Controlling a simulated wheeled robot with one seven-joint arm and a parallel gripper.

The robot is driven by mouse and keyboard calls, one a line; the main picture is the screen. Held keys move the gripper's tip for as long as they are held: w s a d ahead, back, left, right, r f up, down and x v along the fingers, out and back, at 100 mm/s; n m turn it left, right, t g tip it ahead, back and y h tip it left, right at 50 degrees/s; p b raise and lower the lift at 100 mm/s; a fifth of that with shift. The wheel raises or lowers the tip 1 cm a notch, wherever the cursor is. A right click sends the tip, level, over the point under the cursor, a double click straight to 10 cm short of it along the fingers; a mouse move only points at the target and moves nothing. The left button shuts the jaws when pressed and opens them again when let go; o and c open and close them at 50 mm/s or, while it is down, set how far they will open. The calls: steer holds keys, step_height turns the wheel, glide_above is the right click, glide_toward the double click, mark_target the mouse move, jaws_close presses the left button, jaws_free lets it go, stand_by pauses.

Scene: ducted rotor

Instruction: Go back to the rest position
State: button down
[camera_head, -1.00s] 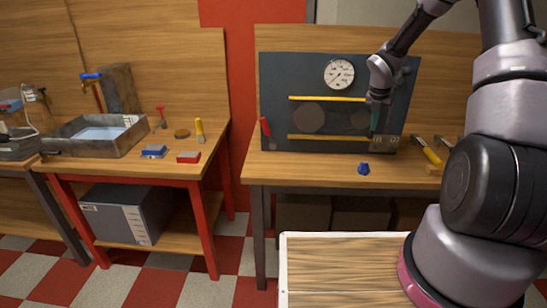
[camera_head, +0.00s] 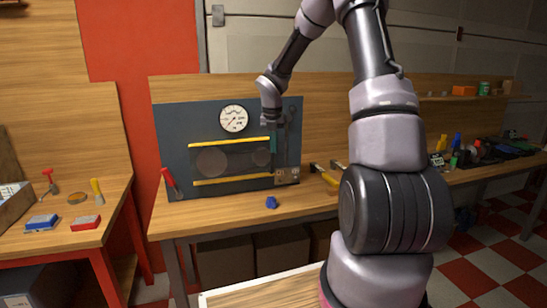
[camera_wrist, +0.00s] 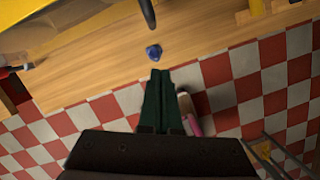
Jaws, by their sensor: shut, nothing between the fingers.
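My gripper (camera_head: 272,138) hangs in front of the dark panel (camera_head: 178,125), near its right part, in the head view. In the wrist view its two dark green fingers (camera_wrist: 158,82) lie side by side, shut with nothing between them. The panel carries a round dial gauge (camera_head: 233,118), yellow bars (camera_head: 231,181) and grey discs (camera_head: 211,161). A red-handled lever (camera_head: 169,179) stands at its left edge. A small blue knob-like piece (camera_head: 271,202) lies on the bench in front of the panel; it also shows beyond the fingertips in the wrist view (camera_wrist: 153,51).
The wooden bench (camera_head: 215,219) is mostly clear at its front. Yellow-handled tools (camera_head: 324,176) lie right of the panel. A left bench (camera_head: 60,243) holds a blue block (camera_head: 42,223) and a red block (camera_head: 86,222). Bins and tools (camera_head: 478,152) stand far right.

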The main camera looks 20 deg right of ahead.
steer(key=s+a+r+m+t, duration=0.1)
steer(key=s+a+r+m, duration=0.1)
steer(key=s+r+m, duration=1.4)
steer(key=s+a+r+m+t+y, duration=0.1)
steer(key=s+a+r+m+t, duration=0.1)
steer(key=s+m, duration=0.6)
steer(key=s+a+r+m+t+y, duration=0.1)
steer(key=s+a+r+m+y, duration=0.1)
steer(key=s+r+m, duration=0.3)
steer(key=s+m, duration=0.4)
steer(key=m, duration=0.1)
steer(key=shift+s+r+m+t, duration=0.25)
steer(key=shift+m+t, duration=0.15)
